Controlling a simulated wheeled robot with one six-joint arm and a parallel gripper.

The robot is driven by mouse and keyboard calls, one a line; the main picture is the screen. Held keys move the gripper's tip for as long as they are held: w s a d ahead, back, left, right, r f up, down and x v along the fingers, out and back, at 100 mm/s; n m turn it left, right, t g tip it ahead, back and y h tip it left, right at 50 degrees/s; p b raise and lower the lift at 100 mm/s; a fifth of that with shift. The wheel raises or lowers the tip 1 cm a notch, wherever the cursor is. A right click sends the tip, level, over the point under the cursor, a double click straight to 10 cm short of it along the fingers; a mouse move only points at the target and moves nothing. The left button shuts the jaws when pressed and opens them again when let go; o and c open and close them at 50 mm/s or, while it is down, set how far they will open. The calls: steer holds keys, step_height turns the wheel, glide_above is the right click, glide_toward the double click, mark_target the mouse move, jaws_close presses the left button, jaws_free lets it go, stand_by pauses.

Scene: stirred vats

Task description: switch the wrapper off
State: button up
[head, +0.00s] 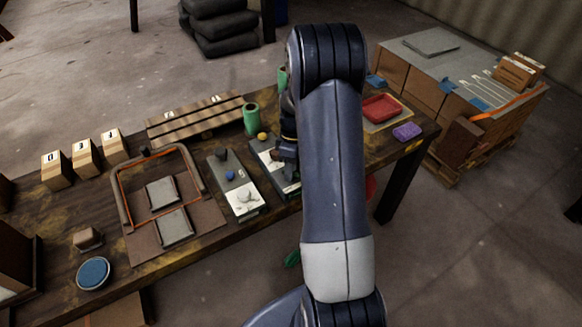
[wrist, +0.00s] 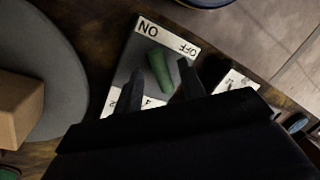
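In the wrist view a grey switch panel (wrist: 125,70) carries the words ON and OFF on a white strip at its upper edge. A green lever (wrist: 160,72) lies on it, its upper end nearer the word ON. My gripper (wrist: 160,90) is open, with one dark finger on each side of the lever's lower part. I cannot tell whether either finger touches it. In the head view my gripper (head: 288,160) is down over the panels at the table's middle, and my arm hides the lever. Which machine the panel serves is not readable.
A second panel (head: 225,163) with a blue knob lies to the left in the head view. A green cup (head: 251,120) stands behind. In the wrist view a grey disc (wrist: 45,55) with a cardboard box (wrist: 14,112) is close on the left. A red tray (head: 382,107) lies right.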

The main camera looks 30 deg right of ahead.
steer(key=shift+s+f, duration=0.1)
steer(key=shift+f, duration=0.1)
jaws_close()
stand_by(0.3)
